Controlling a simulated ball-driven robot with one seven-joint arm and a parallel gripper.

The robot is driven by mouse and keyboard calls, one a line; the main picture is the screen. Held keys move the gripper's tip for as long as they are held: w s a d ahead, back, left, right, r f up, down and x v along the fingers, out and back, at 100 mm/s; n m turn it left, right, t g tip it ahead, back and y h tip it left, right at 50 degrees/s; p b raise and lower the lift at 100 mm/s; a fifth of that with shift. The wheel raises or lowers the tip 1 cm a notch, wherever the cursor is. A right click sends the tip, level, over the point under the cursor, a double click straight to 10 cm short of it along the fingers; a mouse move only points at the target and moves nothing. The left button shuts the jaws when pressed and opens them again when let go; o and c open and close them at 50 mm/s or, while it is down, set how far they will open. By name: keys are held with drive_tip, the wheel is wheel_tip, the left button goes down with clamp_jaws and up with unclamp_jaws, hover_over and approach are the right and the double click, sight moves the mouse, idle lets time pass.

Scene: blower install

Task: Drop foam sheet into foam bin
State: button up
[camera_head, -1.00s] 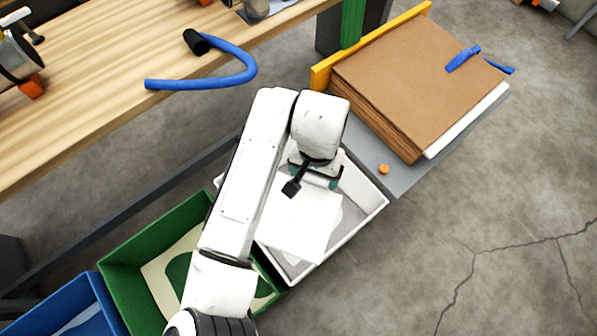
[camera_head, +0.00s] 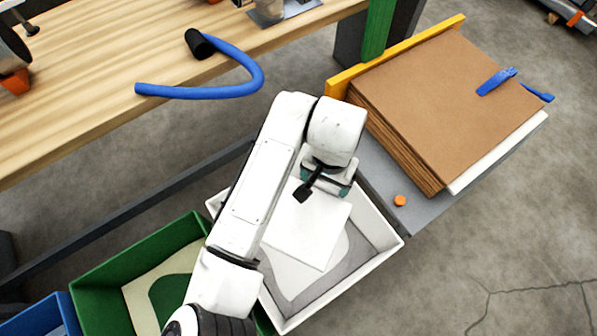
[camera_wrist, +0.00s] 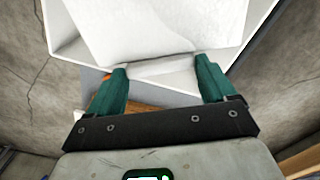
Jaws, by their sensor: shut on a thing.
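My gripper (camera_wrist: 160,75) is shut on the edge of a white foam sheet (camera_wrist: 150,30), with one teal finger at each side of the held part. In the head view the foam sheet (camera_head: 308,222) is a pale flat square over the white-walled bin (camera_head: 392,243). The bin has a grey inside floor with a white shape on it. My arm covers the bin's left side. The bin's white wall also shows below the sheet in the wrist view (camera_wrist: 75,58). I cannot tell whether the sheet touches anything in the bin.
A green bin (camera_head: 95,272) and a blue bin (camera_head: 40,318) stand to the left. A stack of brown cardboard sheets (camera_head: 455,105) lies on a grey shelf (camera_head: 395,180) with an orange knob (camera_head: 400,200). A blue hose (camera_head: 200,92) lies on the wooden bench (camera_head: 100,115).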

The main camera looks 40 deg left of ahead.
drive_tip(key=shift+w+f+b, duration=0.2)
drive_tip(key=shift+f+b, duration=0.65)
drive_tip(key=shift+f, duration=0.4)
wheel_tip(320, 180, down, 6)
drive_tip(key=b, duration=0.5)
drive_tip(key=shift+a+b, duration=0.1)
drive_tip(key=shift+b, duration=0.3)
drive_tip(key=shift+r, duration=0.1)
drive_tip(key=o, duration=1.3)
wheel_tip(320, 180, up, 11)
drive_tip(key=shift+f+p, duration=0.1)
drive_tip(key=shift+p, duration=0.25)
